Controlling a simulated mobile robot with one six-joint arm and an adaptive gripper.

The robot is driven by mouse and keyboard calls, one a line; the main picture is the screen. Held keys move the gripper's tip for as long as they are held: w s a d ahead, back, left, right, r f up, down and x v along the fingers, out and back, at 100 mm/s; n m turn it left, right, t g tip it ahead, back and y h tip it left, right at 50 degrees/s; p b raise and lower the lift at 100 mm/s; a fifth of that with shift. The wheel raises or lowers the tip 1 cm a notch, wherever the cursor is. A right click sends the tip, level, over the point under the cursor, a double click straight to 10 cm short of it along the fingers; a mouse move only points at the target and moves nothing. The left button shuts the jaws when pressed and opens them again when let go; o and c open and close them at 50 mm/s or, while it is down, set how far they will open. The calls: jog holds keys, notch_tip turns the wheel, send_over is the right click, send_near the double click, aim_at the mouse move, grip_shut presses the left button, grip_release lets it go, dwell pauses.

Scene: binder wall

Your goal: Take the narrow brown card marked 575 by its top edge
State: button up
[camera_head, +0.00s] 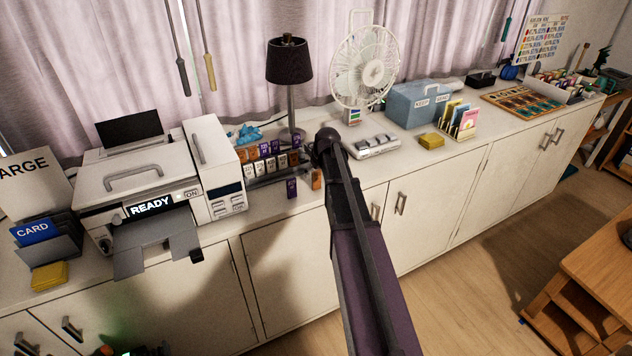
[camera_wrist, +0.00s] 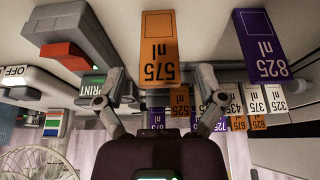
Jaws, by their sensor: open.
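The brown-orange card marked 575 nl (camera_wrist: 158,40) appears upside down in the wrist view, with its printed end toward my gripper. It also shows in the head view (camera_head: 316,179), standing near the counter's front edge beside my arm. My gripper (camera_wrist: 160,78) is open, with one finger on each side of the card's marked end. The card lies between the fingers in the picture; I cannot tell whether either touches it. A purple card marked 825 nl (camera_wrist: 262,48) stands just to the right, outside the fingers. In the head view my arm hides the fingers.
A rack of purple, brown and white cards (camera_head: 272,162) stands behind. A printer (camera_head: 150,190) is on the left. A lamp (camera_head: 289,62) and a white fan (camera_head: 364,70) stand at the back. A grey device (camera_head: 372,147) is right of my arm.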

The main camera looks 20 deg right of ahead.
jog(key=c, duration=1)
jog(key=shift+r, duration=0.1)
notch_tip(320, 180, up, 3)
jog(key=p, duration=0.3)
jog(key=shift+r+p, duration=0.2)
jog(key=shift+p, duration=0.1)
jog(key=s+a, duration=0.1)
jog(key=s, duration=0.4)
jog(key=s+a+r+p, duration=0.1)
jog(key=s, duration=0.4)
jog(key=s+a, duration=0.1)
jog(key=s, duration=0.4)
jog(key=shift+s+r, duration=0.2)
jog(key=shift+s, duration=0.2)
